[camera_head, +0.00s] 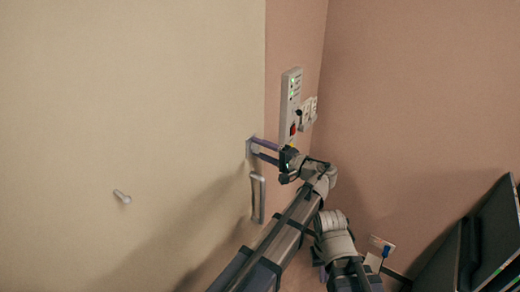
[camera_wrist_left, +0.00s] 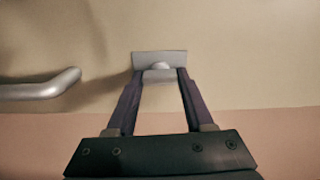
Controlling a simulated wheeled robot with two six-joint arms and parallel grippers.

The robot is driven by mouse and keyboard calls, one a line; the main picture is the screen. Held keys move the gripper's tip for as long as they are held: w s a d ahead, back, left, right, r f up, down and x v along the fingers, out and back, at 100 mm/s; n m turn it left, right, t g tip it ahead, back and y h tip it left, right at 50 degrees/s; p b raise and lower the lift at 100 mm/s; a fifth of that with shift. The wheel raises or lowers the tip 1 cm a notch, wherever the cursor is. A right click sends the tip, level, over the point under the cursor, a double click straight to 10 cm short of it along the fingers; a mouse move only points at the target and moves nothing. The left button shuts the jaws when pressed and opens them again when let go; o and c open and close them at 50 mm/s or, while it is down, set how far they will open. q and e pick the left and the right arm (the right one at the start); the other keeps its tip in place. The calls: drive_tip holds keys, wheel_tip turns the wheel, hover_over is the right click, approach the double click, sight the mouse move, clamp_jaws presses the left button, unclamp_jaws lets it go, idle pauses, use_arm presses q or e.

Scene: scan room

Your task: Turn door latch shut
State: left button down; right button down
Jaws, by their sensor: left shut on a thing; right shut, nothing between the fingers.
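The door latch is a small silver plate with a turn piece, at the right edge of the cream door (camera_head: 130,110). The latch plate (camera_wrist_left: 160,57) shows in the left wrist view, and its turn piece (camera_wrist_left: 160,76) sits between the fingertips. My left gripper (camera_head: 256,147) is shut on this turn piece, and its fingers hide most of the latch in the head view. It also shows in the left wrist view (camera_wrist_left: 160,78). My right gripper (camera_head: 323,275) is low in the head view, partly hidden behind its own arm, shut and away from the door.
A silver door handle (camera_head: 257,198) is just below the latch. A small peg (camera_head: 122,197) sticks out of the door. A grey wall panel (camera_head: 291,103) and sockets (camera_head: 309,111) are right of the door. A dark screen (camera_head: 490,245) stands at lower right.

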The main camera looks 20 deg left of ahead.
use_arm(q)
drive_tip(key=shift+d+m, duration=0.1)
drive_tip(key=shift+m, duration=0.3)
drive_tip(key=shift+c, duration=2.2)
unclamp_jaws()
drive_tip(key=shift+d, duration=0.1)
drive_tip(key=shift+o, duration=0.8)
